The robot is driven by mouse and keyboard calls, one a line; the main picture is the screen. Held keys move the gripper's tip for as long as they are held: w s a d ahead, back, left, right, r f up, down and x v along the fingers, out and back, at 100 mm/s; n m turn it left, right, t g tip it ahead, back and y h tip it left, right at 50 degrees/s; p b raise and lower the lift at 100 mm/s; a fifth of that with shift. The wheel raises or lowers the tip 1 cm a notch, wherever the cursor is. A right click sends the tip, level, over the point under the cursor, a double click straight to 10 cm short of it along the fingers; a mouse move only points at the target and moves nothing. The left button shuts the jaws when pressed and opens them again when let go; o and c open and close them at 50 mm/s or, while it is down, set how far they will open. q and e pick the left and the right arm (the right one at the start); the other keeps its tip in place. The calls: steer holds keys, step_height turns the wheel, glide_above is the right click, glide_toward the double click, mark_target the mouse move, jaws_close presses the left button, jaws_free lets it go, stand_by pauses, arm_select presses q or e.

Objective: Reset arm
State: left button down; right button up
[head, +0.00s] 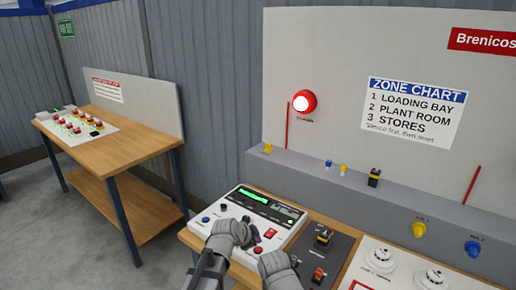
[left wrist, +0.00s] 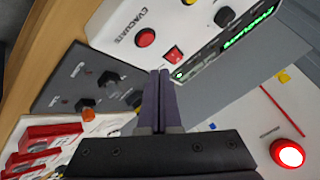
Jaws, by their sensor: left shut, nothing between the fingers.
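The white control panel (head: 237,201) has a green-lit display (head: 268,206), a red rocker switch (head: 270,233), a blue button (head: 205,219) and a black knob (head: 223,207). My left gripper (head: 256,247) is over its front part, shut and empty. In the left wrist view its closed fingers (left wrist: 161,80) end near the red rocker switch (left wrist: 173,54). A round red button (left wrist: 145,38) marked EVACUATE and a black knob (left wrist: 225,16) also show there. I cannot tell if the fingers touch the panel. A grey hand part (head: 278,270), perhaps my right gripper, is at the panel's front edge; its fingers are unclear.
A dark grey plate (head: 338,246) with a black-and-yellow knob and an orange switch lies right of the panel. White detectors (head: 377,258) stand farther right. A red beacon (head: 302,102) glows on the backboard. A second wooden table (head: 128,139) stands at left, with floor between.

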arm_select(q)
steer(key=s+a+f+n+g+y, duration=0.1)
steer(key=s+n+g+y, duration=0.1)
steer(key=s, duration=0.6)
steer(key=s+a+f+n+g+y, duration=0.2)
steer(key=s+n, duration=0.3)
steer(key=s, duration=0.3)
steer(key=s+a+f+n+g+y, duration=0.1)
steer(key=s+a+f+n+g, duration=0.1)
steer(key=s, duration=0.6)
steer(key=shift+a+f+n+g+y, duration=0.25)
steer(key=shift+n+g+y, duration=0.15)
steer(key=shift+n+g, duration=0.4)
steer(key=shift+s+d, duration=0.1)
